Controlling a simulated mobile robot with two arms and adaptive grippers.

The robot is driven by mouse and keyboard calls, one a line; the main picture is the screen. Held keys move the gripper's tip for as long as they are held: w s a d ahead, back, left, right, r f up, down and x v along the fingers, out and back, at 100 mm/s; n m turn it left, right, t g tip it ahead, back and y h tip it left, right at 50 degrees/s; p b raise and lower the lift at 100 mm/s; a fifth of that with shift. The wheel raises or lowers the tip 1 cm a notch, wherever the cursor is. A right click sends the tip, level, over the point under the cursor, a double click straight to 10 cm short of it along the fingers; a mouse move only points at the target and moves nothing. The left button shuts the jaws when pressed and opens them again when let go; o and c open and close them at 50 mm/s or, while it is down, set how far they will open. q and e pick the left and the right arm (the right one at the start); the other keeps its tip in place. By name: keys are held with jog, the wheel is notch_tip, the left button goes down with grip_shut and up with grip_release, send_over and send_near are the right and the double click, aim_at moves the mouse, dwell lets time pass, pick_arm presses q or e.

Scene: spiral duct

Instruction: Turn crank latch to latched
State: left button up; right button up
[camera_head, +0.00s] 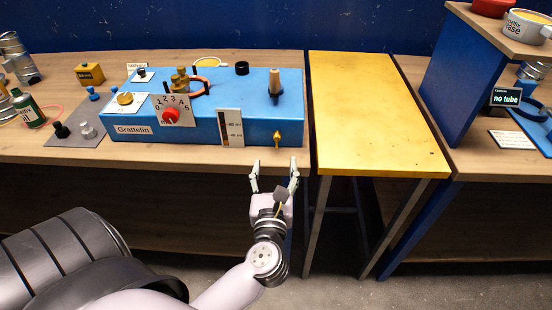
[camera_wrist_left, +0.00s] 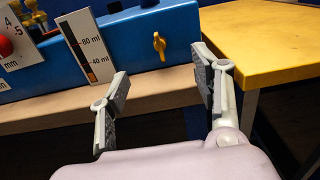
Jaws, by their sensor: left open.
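A blue box machine (camera_head: 200,125) stands on the wooden bench. A small brass crank latch (camera_head: 277,138) is on its front face near the right end. It also shows in the left wrist view (camera_wrist_left: 159,45), with its handle about upright and a slight tilt. I cannot tell from its look whether it is latched. My left gripper (camera_head: 274,165) is open and empty, in front of the bench edge and apart from the latch. In the left wrist view the open fingers (camera_wrist_left: 163,78) frame the latch from in front. My right gripper is not in view.
A white scale plate (camera_head: 230,128) is left of the latch on the box. A red dial knob (camera_head: 170,116) is farther left. A yellow table (camera_head: 375,115) stands to the right, close to the bench. The space directly before the latch looks clear.

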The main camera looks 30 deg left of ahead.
pick_arm(q)
jog(key=s+d+m+b, duration=0.1)
jog(key=s+d+b, duration=0.1)
jog(key=s+d, duration=0.45)
jog(key=w+d+f+m+h, duration=0.1)
jog(key=d+f+m+h, duration=0.1)
jog(key=f+m, duration=0.5)
jog(key=w+d+f+m+t+h, duration=0.1)
jog(key=d+f+m+h, duration=0.2)
jog(key=f+m, duration=0.4)
jog(key=w+d+f+m+h, duration=0.1)
jog(key=d+f+m+h, duration=0.2)
jog(key=f+m, duration=0.4)
jog(key=shift+d+f+m+h, duration=0.2)
jog(key=shift+f+m+h, duration=0.1)
jog(key=shift+h, duration=0.2)
jog(key=shift+r, duration=0.1)
